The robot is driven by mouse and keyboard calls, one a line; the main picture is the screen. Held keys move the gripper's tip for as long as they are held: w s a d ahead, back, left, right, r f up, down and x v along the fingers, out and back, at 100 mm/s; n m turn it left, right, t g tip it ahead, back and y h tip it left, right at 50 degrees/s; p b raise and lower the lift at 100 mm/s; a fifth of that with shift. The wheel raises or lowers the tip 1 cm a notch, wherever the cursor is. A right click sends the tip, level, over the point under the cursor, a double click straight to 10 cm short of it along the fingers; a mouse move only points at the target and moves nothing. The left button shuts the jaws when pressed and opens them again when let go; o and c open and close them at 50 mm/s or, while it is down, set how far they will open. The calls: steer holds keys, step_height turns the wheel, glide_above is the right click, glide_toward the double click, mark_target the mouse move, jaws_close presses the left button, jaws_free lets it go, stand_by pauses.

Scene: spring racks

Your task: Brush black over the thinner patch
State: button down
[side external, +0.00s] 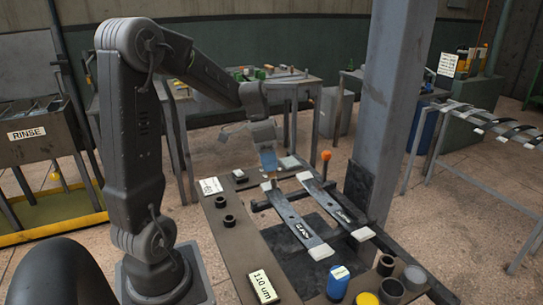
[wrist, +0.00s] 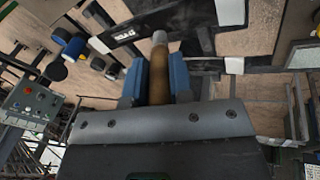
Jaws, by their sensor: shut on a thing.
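My gripper (side external: 267,160) hangs above the far end of the bench in the side view. In the wrist view its blue fingers (wrist: 157,80) are shut on a brown, round-handled brush (wrist: 156,72) with a grey tip. Two dark leaf springs lie side by side on the rack, the left spring (side external: 290,212) and the right spring (side external: 325,198), both with pale ends and white markings. My gripper is above and beyond the left spring's far end, apart from it. A marked dark bar (wrist: 122,42) shows near the brush tip in the wrist view. I cannot tell which patch is thinner.
On the bench stand a blue-wrapped pot (side external: 338,283), a yellow-topped pot (side external: 367,298), dark pots (side external: 386,265) and a "110 um" block (side external: 263,287). Dark rings (side external: 229,221) sit on the left side. A grey column (side external: 395,100) rises behind the rack, near an orange knob (side external: 326,155).

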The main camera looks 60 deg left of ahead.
step_height(320, 180, down, 5)
steer(key=shift+w+f, duration=0.2)
steer(key=shift+w, duration=0.05)
steer(key=shift+w+f, duration=0.1)
steer(key=shift+w, duration=1.7)
steer(key=shift+s, duration=2)
steer(key=shift+a, duration=0.75)
steer(key=shift+w, duration=1.95)
steer(key=shift+s, duration=1.75)
steer(key=shift+s+r, duration=0.2)
steer(key=shift+s, duration=0.05)
steer(key=shift+d+r, duration=0.1)
steer(key=shift+r, duration=3.8)
